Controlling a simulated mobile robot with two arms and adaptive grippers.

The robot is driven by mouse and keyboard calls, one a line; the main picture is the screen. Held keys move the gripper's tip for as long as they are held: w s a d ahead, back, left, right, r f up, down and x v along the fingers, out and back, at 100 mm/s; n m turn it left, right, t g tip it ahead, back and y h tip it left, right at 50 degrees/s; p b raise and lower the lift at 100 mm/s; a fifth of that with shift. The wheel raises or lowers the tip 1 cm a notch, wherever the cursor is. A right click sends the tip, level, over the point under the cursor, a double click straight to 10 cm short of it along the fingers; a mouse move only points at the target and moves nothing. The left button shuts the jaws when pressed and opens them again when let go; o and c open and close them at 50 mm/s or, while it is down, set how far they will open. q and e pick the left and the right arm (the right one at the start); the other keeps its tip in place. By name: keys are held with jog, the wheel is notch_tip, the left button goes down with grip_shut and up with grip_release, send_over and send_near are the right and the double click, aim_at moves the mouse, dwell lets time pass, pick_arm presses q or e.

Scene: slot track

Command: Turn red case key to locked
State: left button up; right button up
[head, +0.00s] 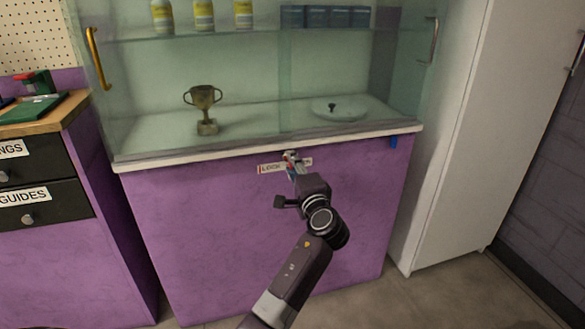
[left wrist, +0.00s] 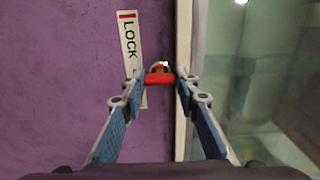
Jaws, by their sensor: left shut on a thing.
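The red key (left wrist: 160,78) shows in the left wrist view, in front of a round metal lock on the purple case front. My left gripper (left wrist: 160,88) is shut on the red key, with one fingertip on each side of it. In the head view my left gripper (head: 292,160) reaches the case front just under the white ledge and mostly hides the key. A white label reading LOCK (left wrist: 130,45) with a red end mark is beside the key; it also shows in the head view (head: 270,168), partly covered. My right gripper is not in view.
The glass display case (head: 150,100) stands above the purple base, with a trophy (head: 205,105) and a plate (head: 340,110) inside. A blue tag (head: 393,142) hangs at the right under the ledge. Drawers (head: 40,200) stand at the left, a white cabinet (head: 450,130) at the right.

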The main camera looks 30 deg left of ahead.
pick_arm(q)
jog(key=shift+f, duration=0.1)
dwell(0.3)
jog(key=o, duration=1.1)
jog(key=shift+o, duration=0.2)
jog(key=shift+s, duration=0.1)
jog(key=v, duration=1.2)
